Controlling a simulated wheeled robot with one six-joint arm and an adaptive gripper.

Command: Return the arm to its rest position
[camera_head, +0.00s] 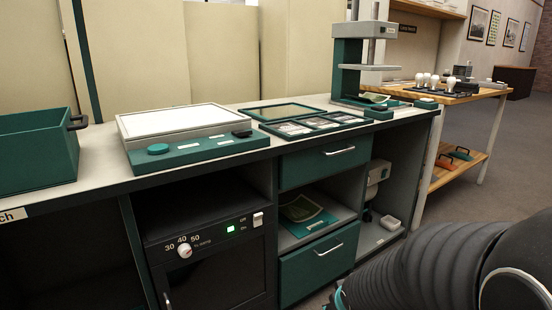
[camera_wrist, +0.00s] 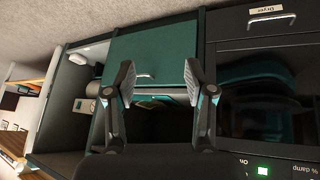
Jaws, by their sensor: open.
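My gripper (camera_wrist: 160,88) is open in the wrist view, with its two dark fingers spread apart and nothing between them. It faces the front of the bench, and a teal drawer (camera_wrist: 165,45) with a silver handle shows behind the fingers. In the head view my dark ribbed arm (camera_head: 430,268) fills the lower right, in front of the bench's right end. The gripper itself is mostly outside or hidden in that view.
The bench (camera_head: 95,150) carries a teal box (camera_head: 40,155), a white-topped device (camera_head: 180,120), a divided tray (camera_head: 312,125) and a press-like stand (camera_head: 348,52). A dryer (camera_head: 210,255) with a green light sits below. A wooden table (camera_head: 478,93) stands behind; grey floor lies right.

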